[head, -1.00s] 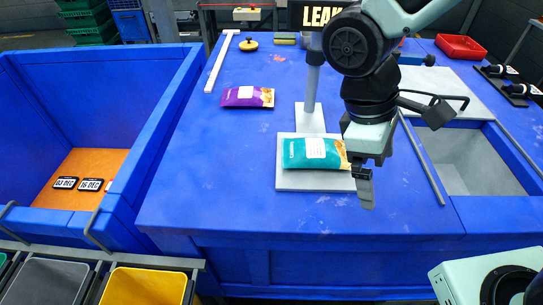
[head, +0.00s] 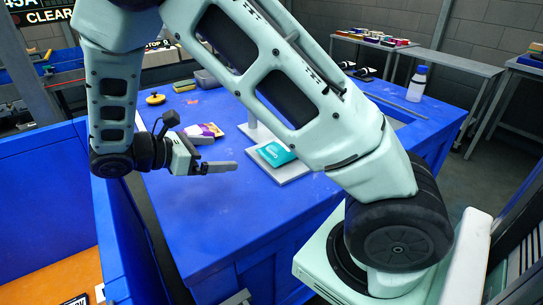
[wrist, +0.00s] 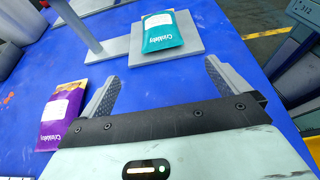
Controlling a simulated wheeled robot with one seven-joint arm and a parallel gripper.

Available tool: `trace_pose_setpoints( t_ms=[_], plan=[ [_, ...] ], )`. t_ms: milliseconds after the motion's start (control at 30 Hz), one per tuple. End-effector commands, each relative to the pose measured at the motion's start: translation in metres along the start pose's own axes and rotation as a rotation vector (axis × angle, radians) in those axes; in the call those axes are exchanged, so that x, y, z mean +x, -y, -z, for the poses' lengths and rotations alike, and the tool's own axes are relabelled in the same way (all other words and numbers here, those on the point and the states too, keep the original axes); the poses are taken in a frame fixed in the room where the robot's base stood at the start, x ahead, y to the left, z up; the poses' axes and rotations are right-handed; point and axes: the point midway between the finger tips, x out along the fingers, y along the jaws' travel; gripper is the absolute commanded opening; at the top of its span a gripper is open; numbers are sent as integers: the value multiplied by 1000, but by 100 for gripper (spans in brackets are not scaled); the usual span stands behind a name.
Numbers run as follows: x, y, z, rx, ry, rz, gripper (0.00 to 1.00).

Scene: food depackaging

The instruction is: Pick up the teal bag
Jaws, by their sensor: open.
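The teal bag (wrist: 171,33) lies flat on a light grey plate (wrist: 187,49) on the blue table. In the head view the teal bag (head: 277,153) is partly hidden behind my arm. My gripper (head: 218,167) is left of the plate in the head view, its fingers pointing right. In the wrist view the jaws (wrist: 160,82) are open and empty, with the bag beyond the fingertips and apart from them.
A purple bag (wrist: 62,115) lies on the table left of the jaws. A grey post stands at the plate. A blue bin (head: 50,190) is at the left.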

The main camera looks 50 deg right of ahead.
Motion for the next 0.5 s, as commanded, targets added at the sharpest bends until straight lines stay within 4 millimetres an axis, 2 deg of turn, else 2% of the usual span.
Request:
trace_pose_setpoints(
  t_ms=[500],
  plan=[
    [98,2,-2,-2,0,5,100]
  ],
)
